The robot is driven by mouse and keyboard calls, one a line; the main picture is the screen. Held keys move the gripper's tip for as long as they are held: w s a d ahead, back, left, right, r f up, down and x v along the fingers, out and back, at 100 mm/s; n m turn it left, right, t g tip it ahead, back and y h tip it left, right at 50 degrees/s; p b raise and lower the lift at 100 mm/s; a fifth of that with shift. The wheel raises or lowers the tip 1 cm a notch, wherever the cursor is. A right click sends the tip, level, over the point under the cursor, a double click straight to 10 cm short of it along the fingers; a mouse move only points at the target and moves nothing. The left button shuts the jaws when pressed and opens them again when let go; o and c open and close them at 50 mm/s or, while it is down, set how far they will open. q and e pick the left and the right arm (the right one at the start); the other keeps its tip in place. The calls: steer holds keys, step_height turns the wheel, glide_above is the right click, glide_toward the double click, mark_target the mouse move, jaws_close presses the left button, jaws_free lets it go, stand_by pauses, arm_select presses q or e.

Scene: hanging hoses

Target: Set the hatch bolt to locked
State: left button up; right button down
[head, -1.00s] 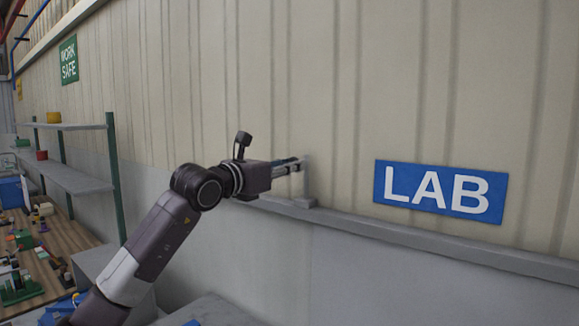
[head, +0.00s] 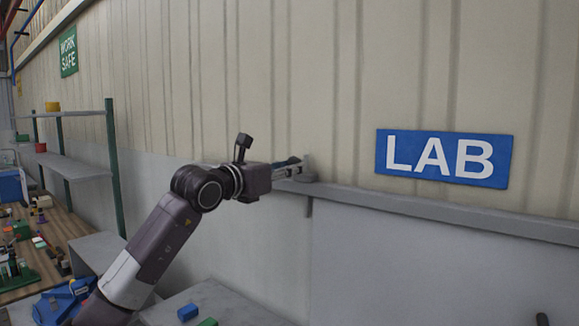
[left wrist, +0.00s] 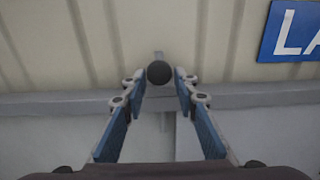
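The hatch bolt (head: 308,160) is a thin grey upright bar in a small bracket on the wall ledge. A short length shows above the bracket and a short length below the ledge. In the left wrist view its round black knob (left wrist: 159,73) sits between the fingertips. My left gripper (head: 298,170) reaches it from the left, and its blue-padded fingers (left wrist: 160,76) close in on both sides of the knob. The fingers hide the knob in the head view.
A blue LAB sign (head: 447,158) hangs on the wall right of the bolt. The grey ledge (head: 430,208) runs along the wall. Shelves (head: 75,167) stand at the left. A grey surface (head: 225,302) with small blocks lies below my arm.

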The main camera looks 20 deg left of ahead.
arm_select(q)
steer(key=shift+o, duration=1.1)
steer(key=shift+r, duration=0.15)
steer(key=shift+s+a, duration=0.1)
steer(key=shift+s, duration=0.05)
steer(key=v, duration=1.1)
steer(key=shift+s, duration=0.4)
steer(key=shift+a, duration=0.1)
